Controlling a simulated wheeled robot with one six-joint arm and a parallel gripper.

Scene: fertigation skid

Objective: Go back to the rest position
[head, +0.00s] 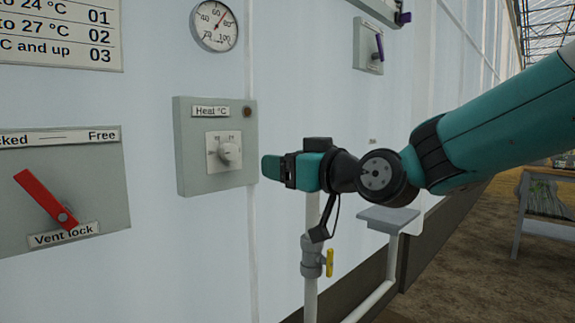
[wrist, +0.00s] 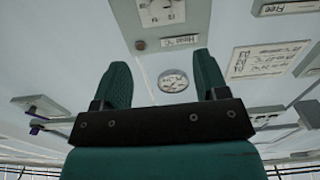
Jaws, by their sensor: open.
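My gripper (head: 272,168) is at the end of my teal arm, just right of the "Heat °C" box (head: 184,150) on the white wall. In the head view it is seen from the side, and a small gap shows between its tip and the box edge. The wrist view shows my gripper (wrist: 165,82) with its two teal fingers apart and nothing between them. The round knob (head: 228,152) on the heat box is clear of the fingers. The heat box also shows at the top of the wrist view (wrist: 180,25), upside down.
A "Vent lock" panel (head: 105,190) with a red lever (head: 45,198) is at the left. A dial gauge (head: 214,26) hangs above. A pipe with a yellow valve handle (head: 330,262) and a grey ledge (head: 388,218) lie below my arm. A table (head: 522,205) stands at the right.

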